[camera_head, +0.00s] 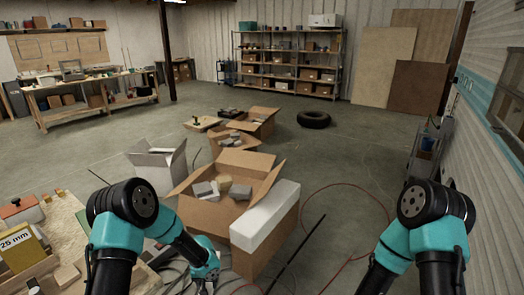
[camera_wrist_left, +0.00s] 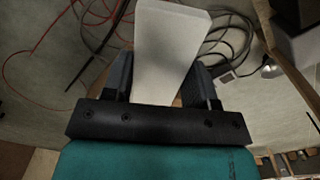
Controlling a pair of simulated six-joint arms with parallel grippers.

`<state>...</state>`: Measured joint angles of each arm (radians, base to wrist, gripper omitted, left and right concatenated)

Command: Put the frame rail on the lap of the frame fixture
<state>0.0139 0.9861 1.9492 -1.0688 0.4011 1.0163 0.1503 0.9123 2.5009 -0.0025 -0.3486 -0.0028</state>
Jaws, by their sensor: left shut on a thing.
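My left gripper (camera_head: 204,281) points down near the bottom edge of the head view. In the left wrist view, its fingers (camera_wrist_left: 160,82) are shut on a long, plain white piece, which looks like the frame rail (camera_wrist_left: 170,45). The rail extends from between the fingers toward the top of that view, above the floor. I cannot make out the rail in the head view. I cannot pick out the frame fixture or its lap with certainty. Only the upper part of my right arm shows in the head view; its gripper is out of frame.
A bench (camera_head: 62,222) with a yellow 25 mm box (camera_head: 22,249) and wood pieces stands at the left. An open cardboard box (camera_head: 215,212) with a white slab (camera_head: 264,215) is ahead. Cables, a red hose (camera_head: 352,262) and a black rod (camera_head: 297,253) lie on the floor.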

